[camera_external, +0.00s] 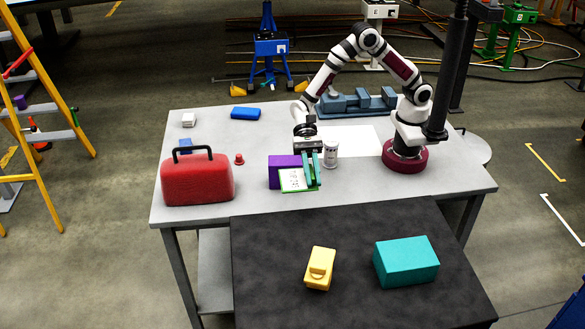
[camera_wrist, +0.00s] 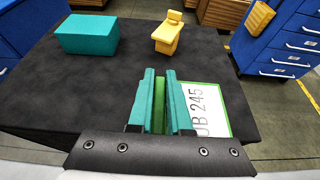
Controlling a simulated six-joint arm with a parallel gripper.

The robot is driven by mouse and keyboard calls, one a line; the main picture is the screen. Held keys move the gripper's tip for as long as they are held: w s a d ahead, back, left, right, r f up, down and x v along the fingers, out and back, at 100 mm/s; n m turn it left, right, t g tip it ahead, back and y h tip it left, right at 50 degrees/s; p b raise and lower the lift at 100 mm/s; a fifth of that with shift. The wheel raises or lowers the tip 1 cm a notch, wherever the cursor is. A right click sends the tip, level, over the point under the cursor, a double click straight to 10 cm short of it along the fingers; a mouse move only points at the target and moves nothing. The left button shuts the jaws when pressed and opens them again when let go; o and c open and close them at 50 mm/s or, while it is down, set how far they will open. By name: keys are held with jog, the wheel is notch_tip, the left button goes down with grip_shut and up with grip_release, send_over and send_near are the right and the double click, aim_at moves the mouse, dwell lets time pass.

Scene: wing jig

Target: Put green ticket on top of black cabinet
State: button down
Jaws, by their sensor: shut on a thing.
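The green ticket (camera_external: 292,180) is a white card with a green border, and its printed side shows in the wrist view (camera_wrist: 211,112). My gripper (camera_external: 311,180) has teal fingers and is shut on the green ticket at its edge. In the wrist view my gripper (camera_wrist: 160,100) shows a green strip between its fingers. The ticket is held upright or nearly so, in front of a purple box (camera_external: 281,164) in the external view. The black cabinet (camera_external: 268,260) has a wide dark top at the front of the external view; that top also fills the middle of the wrist view (camera_wrist: 90,88).
A yellow object (camera_external: 320,268) and a teal box (camera_external: 405,262) stand on the cabinet top, with bare room at its left. On the grey table (camera_external: 250,148) are a red toolbox (camera_external: 197,180), a white cylinder (camera_external: 330,155) and a small red piece (camera_external: 239,158).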

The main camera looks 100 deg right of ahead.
send_over(331, 241)
jog(key=f, duration=0.6)
jog(key=shift+w+d+f, duration=0.1)
jog(key=shift+d+f, duration=0.1)
jog(key=shift+d, duration=0.15)
jog(key=f, duration=0.2)
jog(key=a+f, duration=0.1)
jog(key=f, duration=0.1)
jog(key=shift+f, duration=0.25)
jog(key=shift+d, duration=0.1)
jog(key=c, duration=0.8)
grip_release()
jog(key=shift+f, duration=0.1)
jog(key=shift+c, duration=0.2)
